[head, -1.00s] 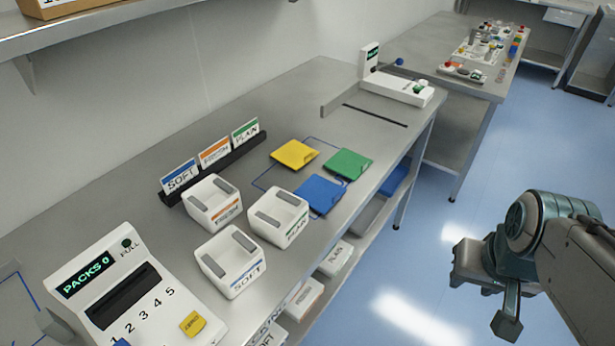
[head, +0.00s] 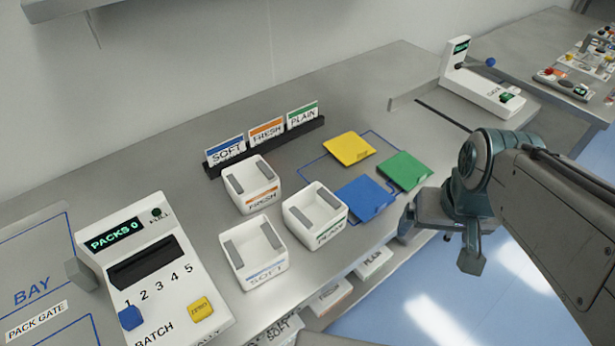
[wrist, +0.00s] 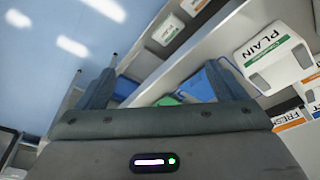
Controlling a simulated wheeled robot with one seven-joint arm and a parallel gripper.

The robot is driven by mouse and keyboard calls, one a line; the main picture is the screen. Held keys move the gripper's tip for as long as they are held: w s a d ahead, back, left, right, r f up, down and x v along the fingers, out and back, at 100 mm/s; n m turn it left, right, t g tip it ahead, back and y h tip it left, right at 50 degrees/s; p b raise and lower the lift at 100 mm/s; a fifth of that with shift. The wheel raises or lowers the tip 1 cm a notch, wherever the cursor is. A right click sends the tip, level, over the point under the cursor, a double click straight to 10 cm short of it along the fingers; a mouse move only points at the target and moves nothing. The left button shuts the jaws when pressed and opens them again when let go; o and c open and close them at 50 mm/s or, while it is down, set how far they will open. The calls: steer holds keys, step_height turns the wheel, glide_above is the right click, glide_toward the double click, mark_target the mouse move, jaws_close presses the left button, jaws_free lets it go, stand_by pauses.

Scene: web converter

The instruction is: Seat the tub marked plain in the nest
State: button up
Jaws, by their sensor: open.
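The tub marked PLAIN (head: 316,218) is white with a green stripe and two grey pads inside. It stands upright on the bench beside the FRESH tub (head: 252,187) and the SOFT tub (head: 254,258). My gripper (head: 438,240) is open and empty, right of the tub and apart from it, by the bench's front edge. In the wrist view my gripper's fingers (wrist: 160,85) are spread. A tub marked PLAIN (wrist: 270,52) shows there at right; I cannot tell whether it is the bench one. I cannot make out the nest for sure.
Yellow (head: 349,148), green (head: 405,171) and blue (head: 365,199) squares lie right of the tubs. A card rack (head: 265,150) stands behind them. The PACKS 0 machine (head: 150,270) is front left. More tubs (head: 372,262) sit below the bench top.

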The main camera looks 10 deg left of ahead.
steer(key=shift+o, duration=0.2)
steer(key=w+a+r+n, duration=0.1)
steer(key=w+a+n, duration=0.1)
steer(key=a, duration=0.2)
steer(key=w+a+r+n+g, duration=0.1)
steer(key=w+a+n, duration=0.1)
steer(key=a, duration=0.3)
steer(key=shift+w+a+r+n, duration=0.2)
steer(key=shift+w+r+n, duration=0.15)
steer(key=shift+w, duration=0.25)
steer(key=n+g, duration=0.2)
steer(key=n, duration=0.3)
glide_above(314, 224)
step_height(314, 224, down, 7)
steer(key=shift+f+p, duration=0.75)
steer(key=shift+f, duration=2.35)
steer(key=c, duration=0.7)
